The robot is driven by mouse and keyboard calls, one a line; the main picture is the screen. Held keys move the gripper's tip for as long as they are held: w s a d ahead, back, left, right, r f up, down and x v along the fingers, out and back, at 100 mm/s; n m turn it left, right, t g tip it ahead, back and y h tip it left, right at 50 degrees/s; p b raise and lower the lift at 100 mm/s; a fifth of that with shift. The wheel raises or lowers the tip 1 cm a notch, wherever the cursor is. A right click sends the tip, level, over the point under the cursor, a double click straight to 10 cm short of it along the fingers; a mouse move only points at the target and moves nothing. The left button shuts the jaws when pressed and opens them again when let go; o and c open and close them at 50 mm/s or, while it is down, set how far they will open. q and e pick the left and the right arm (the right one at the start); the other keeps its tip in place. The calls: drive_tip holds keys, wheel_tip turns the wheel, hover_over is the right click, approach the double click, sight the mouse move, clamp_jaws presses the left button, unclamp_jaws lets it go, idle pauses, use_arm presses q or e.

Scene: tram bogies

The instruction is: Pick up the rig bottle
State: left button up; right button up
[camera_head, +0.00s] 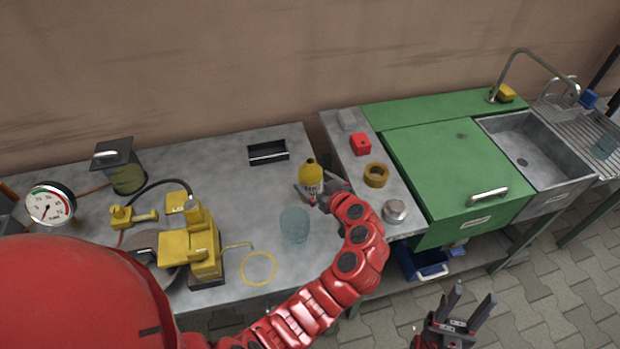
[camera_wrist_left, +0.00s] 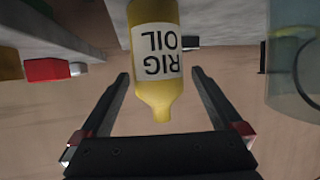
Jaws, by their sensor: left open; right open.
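In the left wrist view the bottle (camera_wrist_left: 157,85) appears upside down, with a white label reading "RIG OIL". My left gripper (camera_head: 322,190) is open at the bottle, low over the table. In the left wrist view the bottle's upper part shows between the two fingers of this gripper (camera_wrist_left: 159,75), with a gap on each side. My right gripper (camera_head: 467,312) is open and empty, in front of the benches over the paved floor.
A clear glass (camera_head: 294,226) stands close to the left gripper. A black tray (camera_head: 268,153) is behind. A yellow machine (camera_head: 203,245) stands left.

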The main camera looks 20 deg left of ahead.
sight(305, 174)
use_arm(q)
drive_tip(key=shift+x, duration=0.8)
drive_tip(key=p+x, duration=0.2)
drive_tip(key=x, duration=0.2)
drive_tip(key=shift+w+a+f, duration=0.1)
drive_tip(key=shift+w+f, duration=0.1)
drive_tip(key=shift+f, duration=0.05)
drive_tip(key=shift+w+a+f, duration=0.2)
drive_tip(key=shift+f, duration=0.05)
clamp_jaws()
drive_tip(key=shift+r, duration=0.2)
drive_tip(key=shift+r+b, duration=0.85)
drive_tip(key=shift+r, duration=4)
